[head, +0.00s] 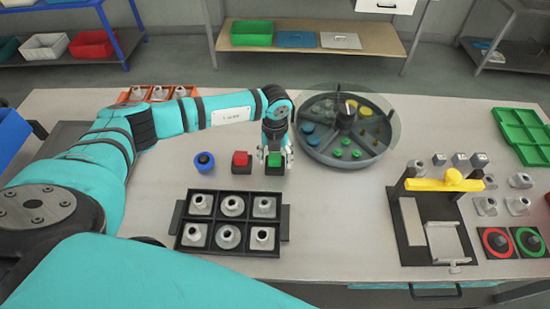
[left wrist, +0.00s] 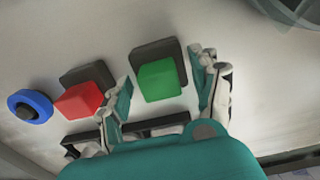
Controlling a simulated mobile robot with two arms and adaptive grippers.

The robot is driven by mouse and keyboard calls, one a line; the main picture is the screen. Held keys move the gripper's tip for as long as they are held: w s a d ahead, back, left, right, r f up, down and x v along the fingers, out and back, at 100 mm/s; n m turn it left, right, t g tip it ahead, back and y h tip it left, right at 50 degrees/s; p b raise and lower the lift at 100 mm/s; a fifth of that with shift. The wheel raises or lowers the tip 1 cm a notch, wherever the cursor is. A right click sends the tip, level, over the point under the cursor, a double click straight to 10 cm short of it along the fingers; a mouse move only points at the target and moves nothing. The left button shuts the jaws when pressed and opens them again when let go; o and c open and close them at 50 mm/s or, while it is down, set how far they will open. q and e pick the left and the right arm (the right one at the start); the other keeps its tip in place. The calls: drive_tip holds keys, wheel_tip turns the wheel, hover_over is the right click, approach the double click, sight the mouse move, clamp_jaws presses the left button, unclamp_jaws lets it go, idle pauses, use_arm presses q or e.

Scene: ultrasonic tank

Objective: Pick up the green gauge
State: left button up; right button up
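The green gauge (head: 274,160) is a green block on a dark square base, standing on the table right of the red block. It also shows in the left wrist view (left wrist: 160,81) with its dark base beside it. My left gripper (head: 275,155) points down over the green gauge, with one finger on each side. In the left wrist view my left gripper (left wrist: 162,75) has its fingers spread wide, and gaps show between them and the green block. My right gripper is in neither view.
A red block (head: 240,160) on a dark base and a blue round piece (head: 204,162) stand close by on the left. A black tray (head: 212,246) of metal parts lies in front. A round compartment tray (head: 313,148) stands to the right.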

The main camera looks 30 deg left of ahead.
use_arm(q)
drive_tip(key=c, duration=1.1)
drive_tip(key=shift+c, duration=0.5)
drive_tip(key=shift+r, duration=0.15)
